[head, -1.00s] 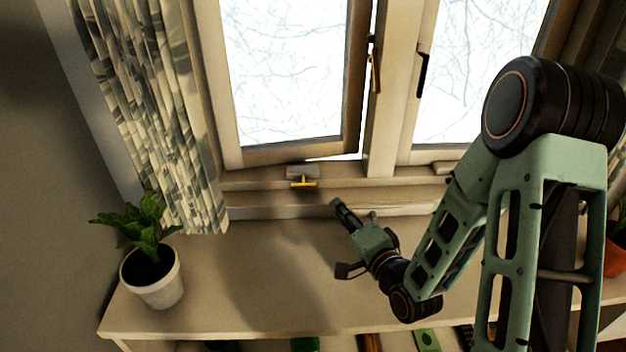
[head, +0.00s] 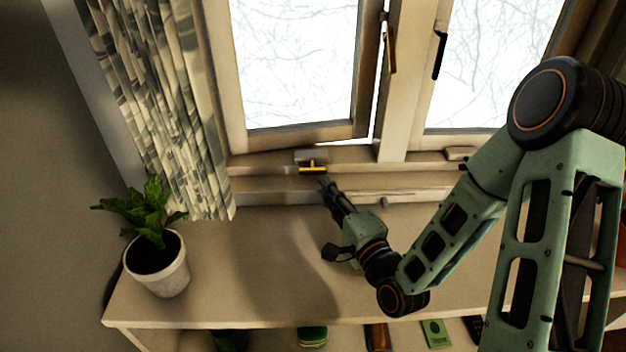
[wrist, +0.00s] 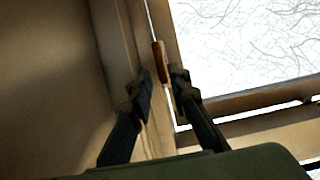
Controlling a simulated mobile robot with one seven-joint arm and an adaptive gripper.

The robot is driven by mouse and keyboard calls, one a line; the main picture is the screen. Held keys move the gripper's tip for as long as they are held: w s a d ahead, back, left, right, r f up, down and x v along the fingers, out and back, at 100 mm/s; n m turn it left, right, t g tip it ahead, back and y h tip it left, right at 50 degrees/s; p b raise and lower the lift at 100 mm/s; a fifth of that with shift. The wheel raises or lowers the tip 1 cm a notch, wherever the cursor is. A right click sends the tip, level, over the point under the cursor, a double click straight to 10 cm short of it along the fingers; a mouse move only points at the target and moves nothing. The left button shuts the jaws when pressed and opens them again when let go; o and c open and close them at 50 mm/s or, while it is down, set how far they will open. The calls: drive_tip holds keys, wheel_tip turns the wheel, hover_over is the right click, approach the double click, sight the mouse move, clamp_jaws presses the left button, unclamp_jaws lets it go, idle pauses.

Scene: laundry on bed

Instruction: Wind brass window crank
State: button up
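The brass crank (head: 315,168) is a small yellow bar on a grey housing (head: 311,157) at the window's lower frame, left of centre in the head view. My gripper (head: 328,187) is just below and right of it, above the sill, apart from it as far as I can tell. In the wrist view my gripper (wrist: 164,85) shows two dark fingers with a gap between them and nothing clearly held. An upright orange-brown handle (wrist: 159,62) shows beyond that gap; it looks like the window handle (head: 390,50). I cannot make out the crank in the wrist view.
The left window sash (head: 300,134) stands slightly ajar. A potted plant (head: 158,265) stands at the left of the shelf top (head: 240,290), by the patterned curtain (head: 160,120). The shelf top's middle is clear. Several items lie on the shelf below.

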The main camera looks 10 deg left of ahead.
sight(315, 174)
drive_tip(key=shift+b+x, duration=1.3)
drive_tip(key=shift+b, duration=1.4)
drive_tip(key=shift+x, duration=2.75)
clamp_jaws()
